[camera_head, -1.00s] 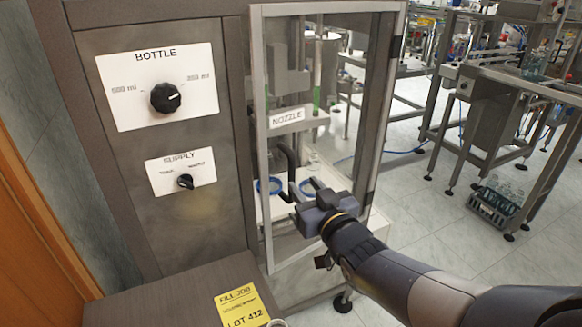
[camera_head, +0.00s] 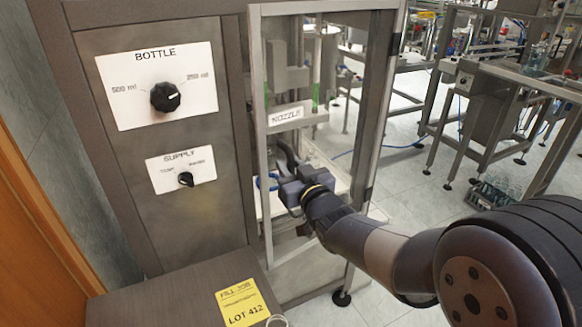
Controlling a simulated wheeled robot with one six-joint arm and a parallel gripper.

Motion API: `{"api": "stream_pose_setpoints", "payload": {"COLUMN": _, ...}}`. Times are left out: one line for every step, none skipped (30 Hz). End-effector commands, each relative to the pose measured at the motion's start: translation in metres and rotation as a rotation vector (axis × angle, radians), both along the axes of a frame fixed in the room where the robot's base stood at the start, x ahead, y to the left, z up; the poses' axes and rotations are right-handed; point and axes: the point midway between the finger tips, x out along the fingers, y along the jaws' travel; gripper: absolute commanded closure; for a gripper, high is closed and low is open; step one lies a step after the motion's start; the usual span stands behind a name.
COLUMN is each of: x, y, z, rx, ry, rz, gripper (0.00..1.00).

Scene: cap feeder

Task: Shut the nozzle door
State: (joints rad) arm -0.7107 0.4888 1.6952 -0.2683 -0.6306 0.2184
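The nozzle door (camera_head: 259,150) is a tall, light metal frame with a clear pane on the front of the filling machine. I cannot tell how far it stands open. A dark bar handle (camera_head: 287,150) shows in the lower part of the frame, under the NOZZLE label (camera_head: 286,116). My gripper (camera_head: 281,172) is at the lower part of this handle, which it partly hides. The fingertips are small and overlap the handle, so I cannot tell whether they are closed on it.
To the left is a panel with a BOTTLE knob (camera_head: 165,97) and a SUPPLY knob (camera_head: 186,179). A yellow lot card (camera_head: 243,303) lies on the brown ledge (camera_head: 180,298) in front. Tables and a bottle crate (camera_head: 492,193) stand at the right, with open floor between.

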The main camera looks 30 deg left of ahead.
Motion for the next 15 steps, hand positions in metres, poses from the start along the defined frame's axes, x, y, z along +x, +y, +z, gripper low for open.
{"api": "stream_pose_setpoints", "payload": {"x": -0.0001, "y": -0.0001, "z": 0.0, "rx": 0.0, "ry": 0.0, "rz": 0.0, "gripper": 0.77}}
{"api": "stream_pose_setpoints", "payload": {"x": -0.0001, "y": -0.0001, "z": 0.0, "rx": 0.0, "ry": 0.0, "rz": 0.0, "gripper": 0.8}}
{"api": "stream_pose_setpoints", "payload": {"x": -0.0001, "y": -0.0001, "z": 0.0001, "rx": 0.0, "ry": 0.0, "rz": 0.0, "gripper": 0.83}}
{"api": "stream_pose_setpoints", "payload": {"x": -0.0001, "y": -0.0002, "z": 0.0, "rx": 0.0, "ry": 0.0, "rz": 0.0, "gripper": 0.85}}
{"api": "stream_pose_setpoints", "payload": {"x": -0.0001, "y": -0.0002, "z": 0.0001, "rx": 0.0, "ry": 0.0, "rz": 0.0, "gripper": 0.88}}
{"api": "stream_pose_setpoints", "payload": {"x": -0.0001, "y": -0.0002, "z": 0.0001, "rx": 0.0, "ry": 0.0, "rz": 0.0, "gripper": 0.91}}
{"api": "stream_pose_setpoints", "payload": {"x": -0.0001, "y": -0.0002, "z": 0.0001, "rx": 0.0, "ry": 0.0, "rz": 0.0, "gripper": 0.94}}
{"api": "stream_pose_setpoints", "payload": {"x": -0.0001, "y": -0.0002, "z": 0.0001, "rx": 0.0, "ry": 0.0, "rz": 0.0, "gripper": 0.96}}
{"api": "stream_pose_setpoints", "payload": {"x": -0.0001, "y": -0.0002, "z": 0.0001, "rx": 0.0, "ry": 0.0, "rz": 0.0, "gripper": 0.99}}
{"api": "stream_pose_setpoints", "payload": {"x": -0.0001, "y": -0.0002, "z": 0.0001, "rx": 0.0, "ry": 0.0, "rz": 0.0, "gripper": 1.0}}
{"api": "stream_pose_setpoints", "payload": {"x": -0.0001, "y": -0.0002, "z": 0.0, "rx": 0.0, "ry": 0.0, "rz": 0.0, "gripper": 1.0}}
{"api": "stream_pose_setpoints", "payload": {"x": -0.0001, "y": -0.0002, "z": 0.0, "rx": 0.0, "ry": 0.0, "rz": 0.0, "gripper": 1.0}}
{"api": "stream_pose_setpoints", "payload": {"x": -0.0001, "y": -0.0002, "z": 0.0001, "rx": 0.0, "ry": 0.0, "rz": 0.0, "gripper": 1.0}}
{"api": "stream_pose_setpoints", "payload": {"x": -0.0001, "y": -0.0002, "z": 0.0, "rx": 0.0, "ry": 0.0, "rz": 0.0, "gripper": 1.0}}
{"api": "stream_pose_setpoints", "payload": {"x": -0.0001, "y": -0.0002, "z": 0.0, "rx": 0.0, "ry": 0.0, "rz": 0.0, "gripper": 1.0}}
